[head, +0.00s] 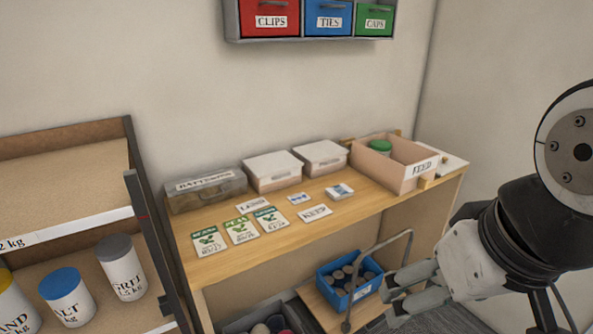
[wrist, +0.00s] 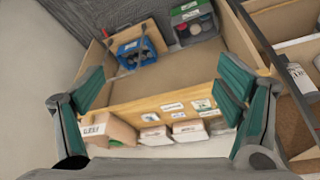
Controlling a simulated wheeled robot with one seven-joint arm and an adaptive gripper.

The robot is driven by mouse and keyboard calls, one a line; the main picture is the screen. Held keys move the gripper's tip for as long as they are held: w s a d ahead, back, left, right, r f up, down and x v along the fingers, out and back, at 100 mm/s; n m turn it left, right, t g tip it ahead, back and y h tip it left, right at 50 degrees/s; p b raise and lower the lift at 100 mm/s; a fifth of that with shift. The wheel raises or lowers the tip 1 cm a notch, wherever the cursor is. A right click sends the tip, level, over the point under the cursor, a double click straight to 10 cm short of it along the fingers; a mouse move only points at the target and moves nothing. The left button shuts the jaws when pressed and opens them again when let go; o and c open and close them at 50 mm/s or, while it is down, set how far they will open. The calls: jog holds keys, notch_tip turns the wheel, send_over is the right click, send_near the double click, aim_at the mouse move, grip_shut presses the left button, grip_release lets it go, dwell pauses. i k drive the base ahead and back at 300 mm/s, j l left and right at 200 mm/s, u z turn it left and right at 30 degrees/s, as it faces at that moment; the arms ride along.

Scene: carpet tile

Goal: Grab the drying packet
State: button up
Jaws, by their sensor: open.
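Two small white packets with blue marks lie on the wooden bench (head: 210,262): a flat small one (head: 299,198) and a larger, thicker one (head: 340,190) to its right. I cannot tell for sure which is the drying packet, as their print is too small to read. My gripper (head: 391,301) is in front of the bench, low at its right side, apart from both packets. In the wrist view my gripper (wrist: 160,88) has its fingers wide apart with nothing between them. The bench front shows beyond them, and the packets cannot be made out clearly there.
Several green-and-white seed packets (head: 241,230) and white label cards (head: 314,212) lie nearby. Lidded boxes (head: 272,170) and a FEED box (head: 411,177) line the back. A blue crate (head: 333,288) stands below. A shelf (head: 60,222) with jars is left.

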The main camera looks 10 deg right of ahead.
aim_at(341, 191)
jog(key=i+l+z, duration=0.1)
jog(key=i, duration=0.35)
jog(key=i+l+z, duration=0.1)
jog(key=i+l, duration=0.15)
jog(key=i, duration=0.25)
jog(key=i+l+z, duration=0.1)
jog(key=i, duration=0.35)
